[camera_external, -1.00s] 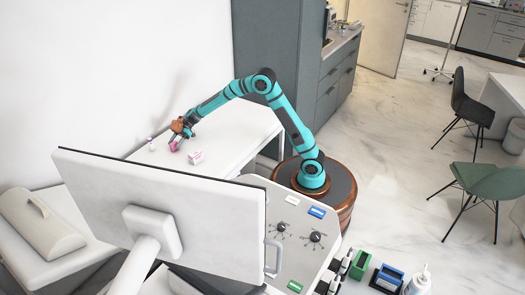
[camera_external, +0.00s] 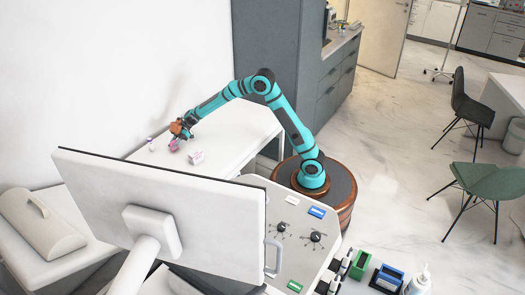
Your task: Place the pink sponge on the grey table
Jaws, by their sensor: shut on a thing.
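The pink sponge (camera_external: 174,145) is small in the picture, at the tip of my gripper (camera_external: 176,138). My gripper points down and is shut on the sponge, over the left part of a white-topped table (camera_external: 232,132) by the wall. I cannot tell whether the sponge touches the tabletop or hangs just above it. My gripper's fingers hide part of the sponge. I cannot make out for certain which surface is the grey table.
A small white and pink box (camera_external: 196,157) stands right of the sponge, and a small white bottle (camera_external: 151,144) stands left of it. A large monitor (camera_external: 95,190) blocks the near side of the table. A tall grey cabinet (camera_external: 270,45) stands behind my arm.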

